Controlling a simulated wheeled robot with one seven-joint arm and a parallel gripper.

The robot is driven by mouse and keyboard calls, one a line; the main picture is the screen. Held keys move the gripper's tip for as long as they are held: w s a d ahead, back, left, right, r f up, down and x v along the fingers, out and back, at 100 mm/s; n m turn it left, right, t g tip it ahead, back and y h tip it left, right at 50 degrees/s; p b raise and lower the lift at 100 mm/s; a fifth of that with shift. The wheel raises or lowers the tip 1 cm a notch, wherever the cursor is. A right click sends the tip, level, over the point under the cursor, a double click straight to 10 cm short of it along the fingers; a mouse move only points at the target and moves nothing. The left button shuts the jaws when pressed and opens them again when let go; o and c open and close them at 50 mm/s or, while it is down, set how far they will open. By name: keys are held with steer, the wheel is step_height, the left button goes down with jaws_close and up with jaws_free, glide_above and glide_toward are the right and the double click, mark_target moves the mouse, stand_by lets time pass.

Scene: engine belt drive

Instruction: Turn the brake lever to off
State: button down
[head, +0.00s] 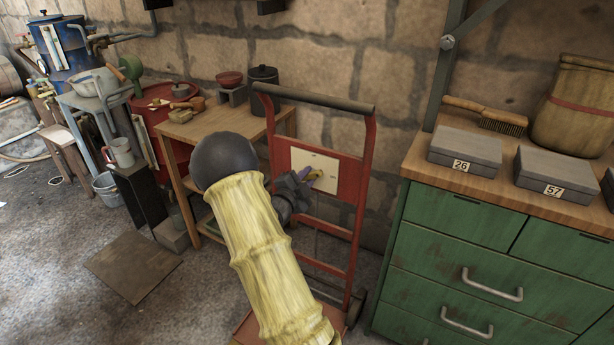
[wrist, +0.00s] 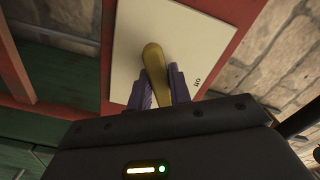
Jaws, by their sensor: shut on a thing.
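The brake lever (wrist: 154,62) is a short brass-yellow handle on a cream plate (wrist: 193,45), and the plate also shows in the head view (head: 330,165). In the head view my gripper (head: 311,177) is in front of the plate, and the lever there is too small and covered to make out clearly.
The plate is on a red hand truck (head: 365,170) against a stone wall. A green drawer cabinet (head: 440,240) with grey boxes stands at the right. A small wooden table (head: 215,122) stands at the left. My arm crosses the middle of the head view.

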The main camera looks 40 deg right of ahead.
steer(key=n+p, duration=0.2)
steer(key=n, duration=0.3)
steer(key=shift+s+n, duration=0.1)
steer(key=shift+n, duration=0.3)
steer(key=n+p, duration=0.3)
steer(key=n, duration=0.3)
steer(key=shift+s+f, duration=0.1)
steer(key=shift+f, duration=0.05)
steer(key=c, duration=1.3)
jaws_free()
steer(key=p+v, duration=0.1)
steer(key=v, duration=1.6)
steer(key=shift+a, duration=0.15)
